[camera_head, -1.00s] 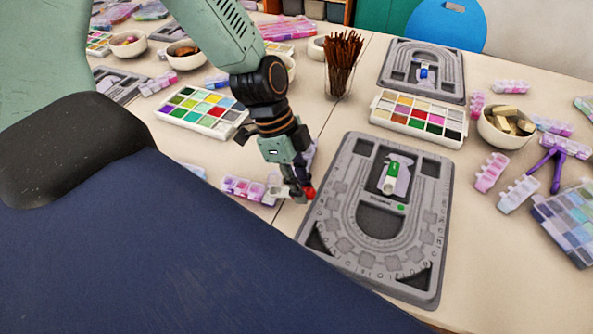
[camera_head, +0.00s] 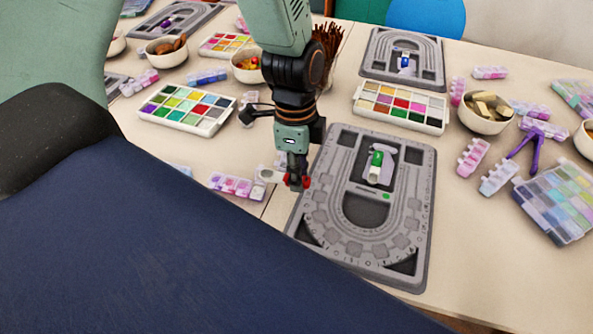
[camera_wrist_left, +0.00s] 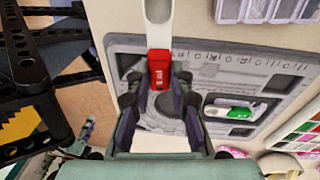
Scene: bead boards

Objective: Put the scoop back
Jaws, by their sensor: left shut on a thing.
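My left gripper (camera_head: 297,181) is shut on a scoop with a red handle and a pale, whitish scoop end (camera_head: 268,175). In the left wrist view, the red handle (camera_wrist_left: 161,70) is between the fingers (camera_wrist_left: 157,105) and the pale end points up, away from the gripper. The gripper is over the left edge of the near grey bead board (camera_head: 408,222); I cannot tell its exact height. A green-handled scoop (camera_head: 376,168) lies in the board's upper recess, and also shows in the left wrist view (camera_wrist_left: 238,112). My right gripper is not in view.
A paint-like bead tray (camera_head: 448,118) stands behind the board, with another board (camera_head: 440,78) beyond it. A bowl (camera_head: 485,124), purple tripod (camera_head: 537,148) and bead cases (camera_head: 560,226) are at right. A brush cup (camera_head: 325,78) is partly hidden behind my arm.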

